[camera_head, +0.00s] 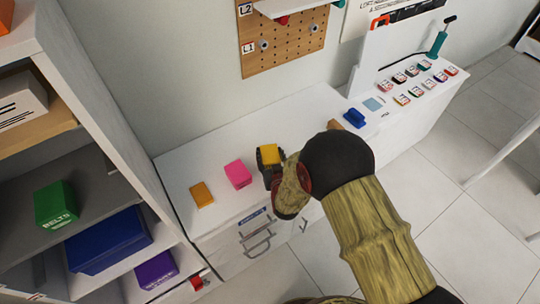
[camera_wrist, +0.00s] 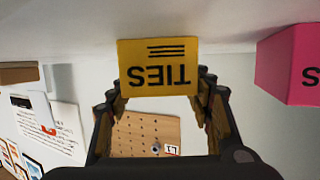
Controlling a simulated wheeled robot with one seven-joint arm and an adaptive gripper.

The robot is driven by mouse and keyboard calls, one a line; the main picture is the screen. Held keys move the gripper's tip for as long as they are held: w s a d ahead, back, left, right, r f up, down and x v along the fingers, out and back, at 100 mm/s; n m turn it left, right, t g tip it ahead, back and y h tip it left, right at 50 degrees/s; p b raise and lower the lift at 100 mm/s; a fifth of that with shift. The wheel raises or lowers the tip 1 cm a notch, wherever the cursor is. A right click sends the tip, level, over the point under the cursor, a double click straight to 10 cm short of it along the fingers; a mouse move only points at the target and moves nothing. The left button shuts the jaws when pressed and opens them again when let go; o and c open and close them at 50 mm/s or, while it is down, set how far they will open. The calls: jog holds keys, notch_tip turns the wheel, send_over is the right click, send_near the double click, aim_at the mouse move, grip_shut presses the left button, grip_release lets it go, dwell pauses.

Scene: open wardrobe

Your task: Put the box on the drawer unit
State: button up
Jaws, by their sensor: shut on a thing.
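A yellow box marked TIES (camera_wrist: 158,68) is between the fingers of my gripper (camera_wrist: 160,88) in the wrist view, where its lettering appears upside down. It also shows in the head view (camera_head: 270,154), at the top of the white drawer unit (camera_head: 290,118). My gripper (camera_head: 270,165) is shut on the box. The box is over or on the unit's top; I cannot tell whether its underside touches. My arm hides part of the unit's front.
A pink box (camera_head: 238,174) and an orange flat box (camera_head: 201,194) sit to the left on the unit. A blue object (camera_head: 354,118) lies to the right. The open wardrobe shelf (camera_head: 95,185) stands left, with a green box (camera_head: 56,204). A pegboard (camera_head: 280,42) hangs behind.

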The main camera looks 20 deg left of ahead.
jog(key=shift+r, duration=0.2)
jog(key=shift+f, duration=0.1)
jog(key=shift+f, duration=0.15)
jog(key=o, duration=1.2)
jog(key=shift+s+r, duration=0.1)
jog(key=shift+r, duration=0.2)
jog(key=p+v, duration=0.2)
jog(key=v, duration=0.9)
jog(key=shift+s+d+r, duration=0.1)
jog(key=shift+s+d, duration=0.1)
jog(key=shift+s, duration=0.1)
